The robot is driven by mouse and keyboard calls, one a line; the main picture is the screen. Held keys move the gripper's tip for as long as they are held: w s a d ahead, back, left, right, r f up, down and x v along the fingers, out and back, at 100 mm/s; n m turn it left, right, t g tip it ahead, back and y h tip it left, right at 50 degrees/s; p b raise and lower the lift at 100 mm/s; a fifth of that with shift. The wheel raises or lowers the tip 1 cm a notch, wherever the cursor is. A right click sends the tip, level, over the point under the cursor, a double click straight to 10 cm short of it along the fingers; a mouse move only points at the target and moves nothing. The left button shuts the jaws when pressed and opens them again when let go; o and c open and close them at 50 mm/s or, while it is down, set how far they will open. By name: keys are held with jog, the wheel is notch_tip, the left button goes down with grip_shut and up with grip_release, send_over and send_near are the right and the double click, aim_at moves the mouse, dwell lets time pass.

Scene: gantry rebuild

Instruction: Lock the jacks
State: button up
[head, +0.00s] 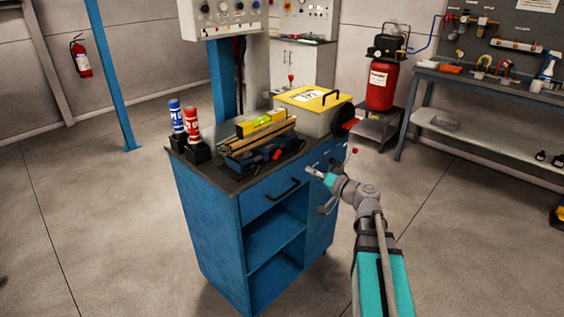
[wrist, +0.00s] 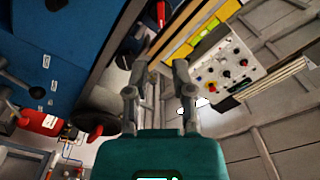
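No part can be clearly identified as a jack. Small red knobs show at the right side of the blue cabinet (head: 205,215): one knob (head: 355,151) near my gripper, another (head: 291,77) behind the yellow-lidded box. My gripper (head: 316,174) is in front of the cabinet's right end, below the worktop edge. In the wrist view its two fingers (wrist: 159,75) stand apart with nothing between them. A black wheel with a red part (head: 345,120) sits at the box's right; a dark disc (wrist: 95,118) shows left of the fingers in the wrist view.
The worktop holds a box with a yellow lid (head: 312,98), a yellow level (head: 261,123) on wooden strips, and blue (head: 177,117) and red (head: 193,125) cylinders. A red compressor (head: 382,85) and a workbench (head: 480,85) stand behind right. Floor at the front left is clear.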

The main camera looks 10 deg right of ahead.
aim_at(280, 164)
jog(key=shift+w+a, duration=0.1)
dwell(0.3)
jog(key=x, duration=1.3)
jog(key=shift+w+a, duration=0.2)
jog(key=shift+w, duration=0.05)
